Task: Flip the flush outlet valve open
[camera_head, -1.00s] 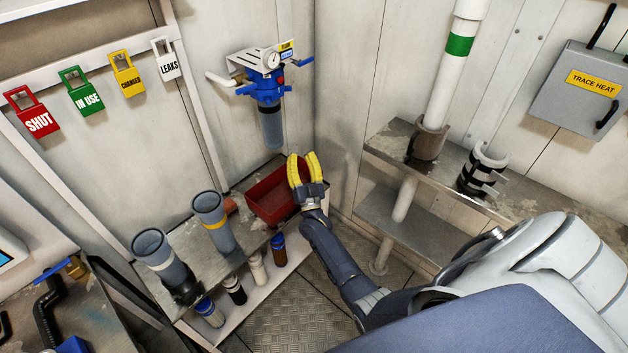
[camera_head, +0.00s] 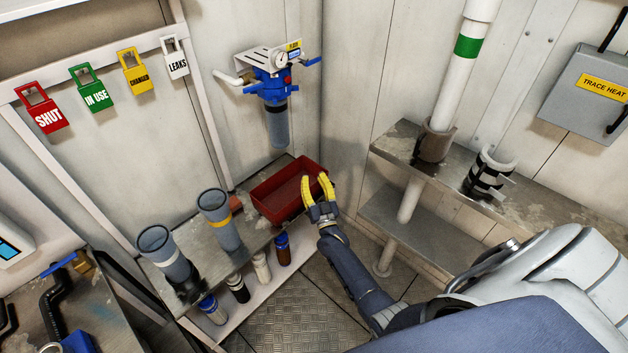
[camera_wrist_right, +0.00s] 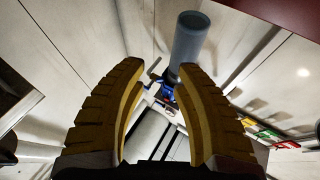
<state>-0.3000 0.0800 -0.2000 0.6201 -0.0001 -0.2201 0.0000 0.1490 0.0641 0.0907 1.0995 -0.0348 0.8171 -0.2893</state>
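My right gripper (camera_head: 316,182) is open and empty, its two yellow fingers apart, over the right end of the red tray. In the right wrist view the yellow fingers (camera_wrist_right: 157,75) are apart with nothing between their tips. A filter unit (camera_head: 272,85) with a blue head, a gauge and a grey-blue bowl hangs on the wall behind, clear of the gripper. A blue lever (camera_head: 314,62) sticks out at its right, and white pipe (camera_head: 228,77) at its left. The bowl (camera_wrist_right: 190,42) also shows in the right wrist view. I cannot tell which lever is the flush outlet valve. My left gripper is not in view.
The red tray (camera_head: 262,205) sits on the shelf below the filter. Two grey cups (camera_head: 218,220) stand left of it, with several bottles below. Another blue-handled valve (camera_head: 58,265) is at the lower left. A white pipe (camera_head: 455,85) stands at right.

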